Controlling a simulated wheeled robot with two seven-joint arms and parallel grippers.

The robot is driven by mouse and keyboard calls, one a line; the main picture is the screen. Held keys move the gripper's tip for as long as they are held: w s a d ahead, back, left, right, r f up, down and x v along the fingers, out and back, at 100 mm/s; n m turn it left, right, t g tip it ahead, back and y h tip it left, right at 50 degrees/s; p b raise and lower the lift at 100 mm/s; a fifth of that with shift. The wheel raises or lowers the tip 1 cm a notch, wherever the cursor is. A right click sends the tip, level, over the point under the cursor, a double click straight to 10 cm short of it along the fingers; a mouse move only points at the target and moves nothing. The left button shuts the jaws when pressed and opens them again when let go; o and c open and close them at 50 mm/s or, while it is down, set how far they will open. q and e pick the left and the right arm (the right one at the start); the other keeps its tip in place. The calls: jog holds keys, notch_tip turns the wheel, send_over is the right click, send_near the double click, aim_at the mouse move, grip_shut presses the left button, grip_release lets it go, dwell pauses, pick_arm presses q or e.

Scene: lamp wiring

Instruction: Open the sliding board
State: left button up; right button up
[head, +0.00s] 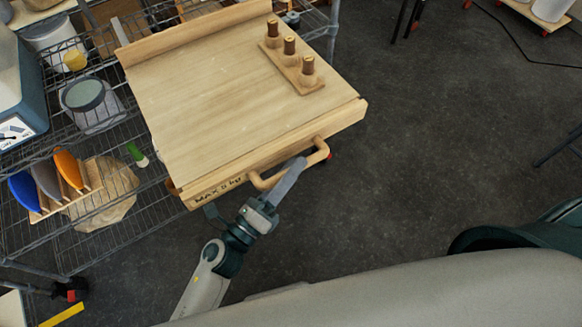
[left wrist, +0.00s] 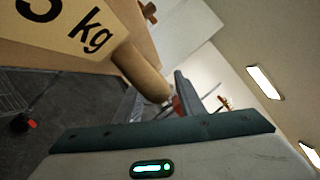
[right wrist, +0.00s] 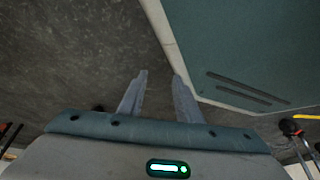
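The sliding board (head: 205,95) is a pale wooden slab on the wire rack in the head view. Its front edge carries a "MAX 5 kg" label and a rounded wooden handle (head: 320,150). My left gripper (head: 293,175) is at the handle, with a finger alongside it. In the left wrist view the handle (left wrist: 140,75) reaches down between the fingers and partly hides one. The fingers look apart; whether they touch the handle is unclear. My right gripper (right wrist: 160,78) is open and empty above the floor, away from the board.
A peg block (head: 292,70) with three dark-topped pegs stands on the board. The wire rack (head: 150,200) holds a pot (head: 88,100), colored discs (head: 68,168) and a bag. Open grey floor (head: 430,130) lies right of the board.

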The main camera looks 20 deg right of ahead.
dwell(0.6)
